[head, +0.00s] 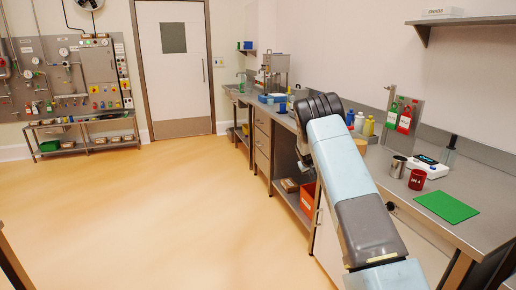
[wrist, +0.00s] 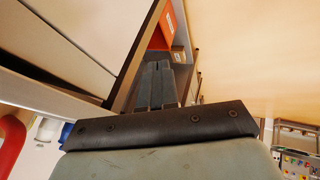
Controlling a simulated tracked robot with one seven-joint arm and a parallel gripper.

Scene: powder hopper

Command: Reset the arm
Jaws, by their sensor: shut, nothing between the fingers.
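My arm (head: 345,175) reaches up and forward from the lower right in the head view, over the front edge of the long bench. Its end is bent beside the bench front, and my gripper is hidden or too small to make out there. In the wrist view my gripper (wrist: 156,68) is shut, its fingers side by side with nothing between them. It points along the bench front, near the shelf opening with an orange box (wrist: 171,22). The fingers appear clear of the box; I cannot tell how far.
The metal bench (head: 470,205) along the right wall carries a green mat (head: 446,207), a red cup (head: 417,180), a metal cup (head: 398,167), a scale (head: 427,165) and bottles. The orange box also shows under the bench (head: 307,199). The floor (head: 160,215) to the left is open.

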